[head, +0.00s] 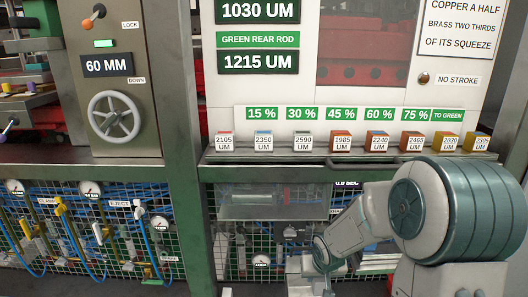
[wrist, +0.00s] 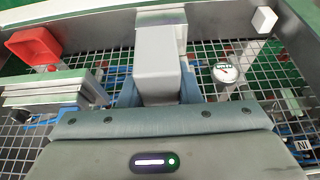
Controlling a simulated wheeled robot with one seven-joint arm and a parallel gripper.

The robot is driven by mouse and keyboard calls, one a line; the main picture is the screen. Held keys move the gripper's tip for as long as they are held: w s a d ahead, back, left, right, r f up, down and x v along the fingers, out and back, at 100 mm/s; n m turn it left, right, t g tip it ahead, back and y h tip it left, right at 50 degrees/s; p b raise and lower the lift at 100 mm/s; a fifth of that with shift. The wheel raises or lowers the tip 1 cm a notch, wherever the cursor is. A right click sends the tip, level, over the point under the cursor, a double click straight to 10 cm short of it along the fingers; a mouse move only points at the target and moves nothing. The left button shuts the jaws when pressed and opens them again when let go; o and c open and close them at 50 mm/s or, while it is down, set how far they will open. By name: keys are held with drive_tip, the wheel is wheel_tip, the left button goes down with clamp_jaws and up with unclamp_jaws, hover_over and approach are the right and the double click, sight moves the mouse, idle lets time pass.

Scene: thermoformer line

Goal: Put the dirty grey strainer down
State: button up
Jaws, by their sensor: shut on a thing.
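In the wrist view a plain grey block-shaped body, which I take to be the dirty grey strainer (wrist: 158,70), stands upright between the blue-grey fingers of my gripper (wrist: 160,92). The gripper is shut on it. Its lower end is hidden behind the gripper housing, and I cannot make out dirt or mesh on it. In the head view my arm reaches down in front of the green mesh guard at the lower middle. The fingers and the strainer cannot be told apart there.
In the wrist view a red open bin (wrist: 34,45) lies at upper left, a metal-topped unit (wrist: 52,90) at left and a round gauge (wrist: 225,73) at right, over wire mesh. In the head view a ledge (head: 270,158) carries several labelled blocks; a handwheel (head: 114,116) is at left.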

wheel_tip(320, 180, up, 21)
drive_tip(key=s+p, duration=0.2)
drive_tip(key=p, duration=2.6)
drive_tip(key=shift+s+p, duration=0.15)
drive_tip(key=shift+p, duration=0.25)
drive_tip(key=shift+s+a+f, duration=0.1)
drive_tip(key=shift+a+f, duration=0.05)
drive_tip(key=shift+f, duration=0.05)
